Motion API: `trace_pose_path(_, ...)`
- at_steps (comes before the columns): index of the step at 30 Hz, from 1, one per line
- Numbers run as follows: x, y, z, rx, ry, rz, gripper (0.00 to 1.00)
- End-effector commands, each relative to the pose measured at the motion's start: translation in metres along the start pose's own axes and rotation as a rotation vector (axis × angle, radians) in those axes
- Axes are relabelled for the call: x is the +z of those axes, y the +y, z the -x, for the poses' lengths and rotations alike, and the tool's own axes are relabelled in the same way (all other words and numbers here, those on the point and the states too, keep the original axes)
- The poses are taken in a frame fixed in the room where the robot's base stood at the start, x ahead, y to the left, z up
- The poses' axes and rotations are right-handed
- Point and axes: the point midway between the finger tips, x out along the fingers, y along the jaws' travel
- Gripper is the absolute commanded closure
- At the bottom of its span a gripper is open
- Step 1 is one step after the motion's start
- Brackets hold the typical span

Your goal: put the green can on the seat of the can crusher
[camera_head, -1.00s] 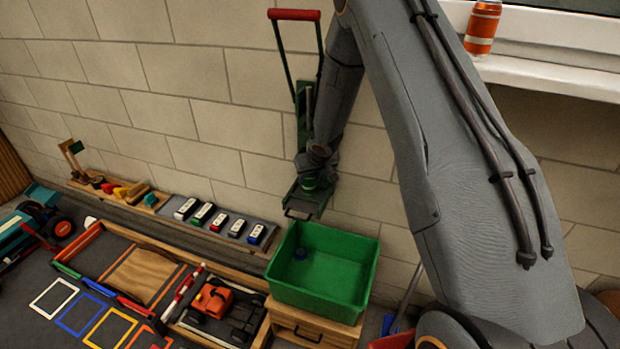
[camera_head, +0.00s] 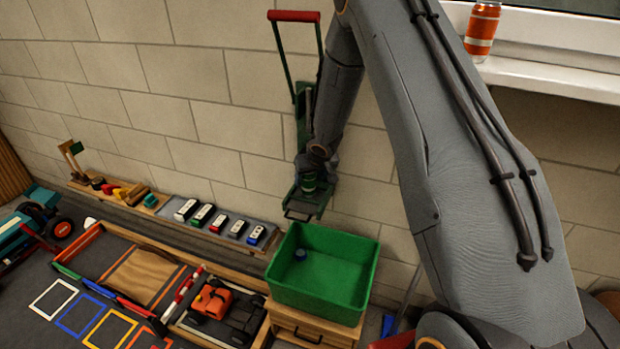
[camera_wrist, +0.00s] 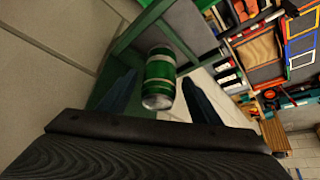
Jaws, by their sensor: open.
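The green can (camera_wrist: 158,78) with pale bands is between my gripper's two dark fingers in the wrist view, with a gap on either side. In the head view the can (camera_head: 308,183) shows just below my wrist, over the lower part of the green can crusher (camera_head: 303,110) on the wall. The crusher's frame also shows in the wrist view (camera_wrist: 150,18). The can looks to be at the seat; its contact with the seat is hidden. My gripper (camera_wrist: 160,95) is open around the can. The crusher's red-topped lever (camera_head: 294,16) is raised.
A green bin (camera_head: 345,292) with a small blue thing inside stands below the crusher on a wooden drawer box. An orange can (camera_head: 482,30) stands on the window sill. A wooden-edged shelf with several small toys runs left along the wall.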

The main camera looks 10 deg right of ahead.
Motion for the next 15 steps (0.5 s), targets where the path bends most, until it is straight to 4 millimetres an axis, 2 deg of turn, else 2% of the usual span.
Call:
trace_pose_path(9, -0.002, 0.000, 0.069, 0.001, 0.003, 0.000, 0.42)
trace_pose_path(15, -0.002, 0.000, 0.102, 0.001, 0.002, 0.000, 0.42)
